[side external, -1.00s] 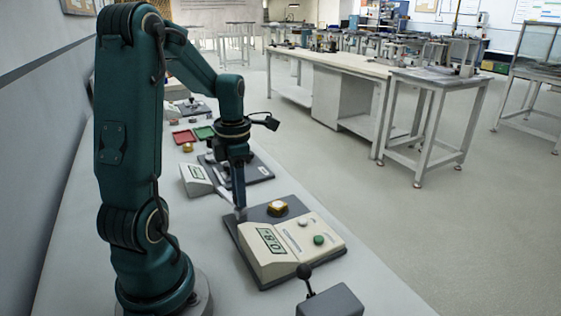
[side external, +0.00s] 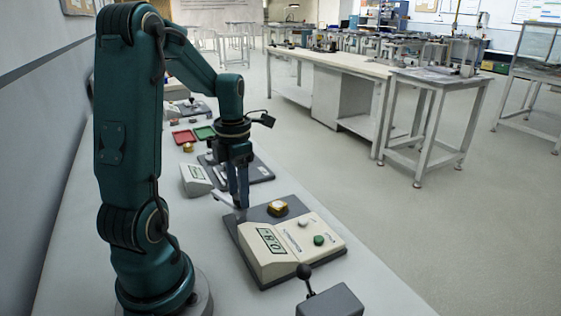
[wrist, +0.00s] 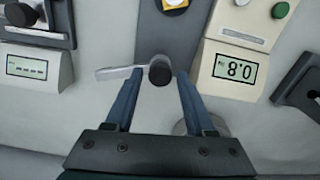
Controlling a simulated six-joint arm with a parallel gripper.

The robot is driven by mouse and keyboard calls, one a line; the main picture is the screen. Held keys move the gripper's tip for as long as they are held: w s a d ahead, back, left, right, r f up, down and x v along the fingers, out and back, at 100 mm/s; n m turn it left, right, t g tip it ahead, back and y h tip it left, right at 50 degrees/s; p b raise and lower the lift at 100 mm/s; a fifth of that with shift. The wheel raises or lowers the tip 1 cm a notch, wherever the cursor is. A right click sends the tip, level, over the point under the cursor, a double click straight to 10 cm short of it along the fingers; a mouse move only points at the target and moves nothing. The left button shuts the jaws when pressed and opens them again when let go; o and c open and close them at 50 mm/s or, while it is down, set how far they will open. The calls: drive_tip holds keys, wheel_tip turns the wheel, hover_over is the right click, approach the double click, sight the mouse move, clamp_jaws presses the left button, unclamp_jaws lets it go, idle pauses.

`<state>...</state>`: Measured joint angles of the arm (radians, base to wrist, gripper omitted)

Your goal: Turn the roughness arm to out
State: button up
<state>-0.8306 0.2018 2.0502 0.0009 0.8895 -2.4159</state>
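The roughness instrument (side external: 265,260) is a cream box on a dark base, with a display that appears to read 0.8 and a green button. In the wrist view its display (wrist: 235,68) is upside down. A pale lever (wrist: 115,72), which appears to be the roughness arm, sticks out to the left from a round black knob or pivot (wrist: 160,72). In the side view the lever (side external: 222,199) is partly hidden by my fingers. My gripper (wrist: 160,78) is open, its two fingers on either side of the black piece. Contact cannot be told.
A second instrument (side external: 196,180) with a dashed display stands behind. A gold-rimmed piece (side external: 277,208) sits on the dark base. A grey box with a black ball-topped stick (side external: 304,272) stands at the front. Red (side external: 184,137) and green (side external: 204,132) trays lie farther back.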

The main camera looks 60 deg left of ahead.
idle(0.3)
drive_tip(key=shift+r, duration=2.55)
